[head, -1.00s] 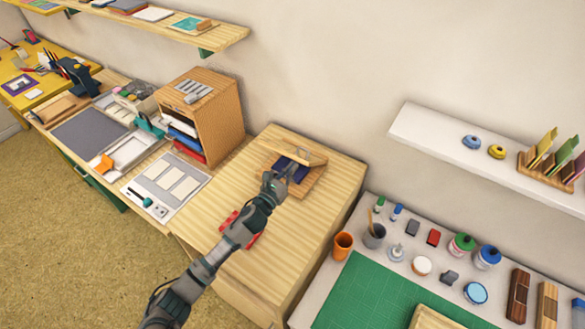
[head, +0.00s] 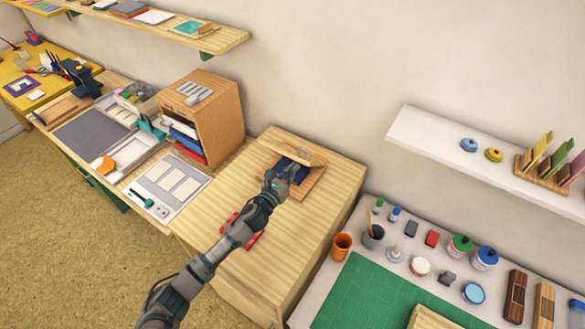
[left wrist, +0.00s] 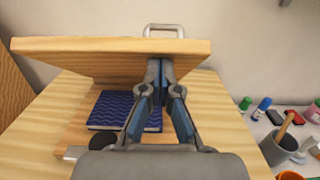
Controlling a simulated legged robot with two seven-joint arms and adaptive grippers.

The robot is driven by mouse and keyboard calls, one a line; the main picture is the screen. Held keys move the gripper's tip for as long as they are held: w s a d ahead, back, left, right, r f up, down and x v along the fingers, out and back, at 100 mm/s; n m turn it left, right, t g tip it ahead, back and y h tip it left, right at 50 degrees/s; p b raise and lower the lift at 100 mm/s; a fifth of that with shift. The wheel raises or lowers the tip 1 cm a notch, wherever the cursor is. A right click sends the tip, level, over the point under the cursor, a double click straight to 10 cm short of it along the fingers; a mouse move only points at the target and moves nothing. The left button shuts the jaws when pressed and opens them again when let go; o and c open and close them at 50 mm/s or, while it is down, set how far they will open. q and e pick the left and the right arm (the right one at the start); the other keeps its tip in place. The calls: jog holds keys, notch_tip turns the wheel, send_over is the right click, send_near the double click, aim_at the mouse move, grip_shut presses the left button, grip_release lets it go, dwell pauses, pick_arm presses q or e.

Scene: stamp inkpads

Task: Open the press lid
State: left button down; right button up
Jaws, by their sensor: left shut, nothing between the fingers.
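The press stands on the light wooden cabinet top. Its wooden lid (head: 300,154) is tilted up, partly open; in the left wrist view the lid (left wrist: 85,52) slants above the base, with a metal handle (left wrist: 164,29) at its far side. A dark blue patterned book or pad (left wrist: 108,108) lies on the press base (left wrist: 72,137) under the lid. My left gripper (head: 293,168) is shut and empty. In the left wrist view its fingertips (left wrist: 160,68) are at the lid's near edge, close to its underside; contact is not clear. My right gripper is not in view.
Red objects (head: 229,222) lie on the cabinet top, partly behind my arm. A wooden organizer (head: 212,110) stands left of the press. At right, an orange cup (head: 342,245) and several stamping supplies stand beside a green mat (head: 375,295). The cabinet's front right is bare.

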aim_at(300, 157)
pick_arm(q)
jog(key=shift+g+y, duration=0.3)
jog(key=shift+g, duration=0.1)
jog(key=w+r+p, duration=0.1)
jog(key=p, duration=0.1)
jog(key=w+d+r+p, duration=0.1)
jog(key=r+p, duration=0.1)
jog(key=p, duration=0.1)
jog(key=d+r+p, duration=0.1)
jog(key=r+p, duration=0.1)
jog(key=shift+w+d, duration=0.1)
jog(key=shift+w, duration=0.3)
jog(key=w+d+r+b, duration=0.2)
jog(key=w+d+r, duration=0.1)
jog(key=w+d, duration=0.2)
jog(key=shift+w+d+r, duration=0.25)
jog(key=shift+w+r, duration=0.05)
jog(key=shift+w, duration=1)
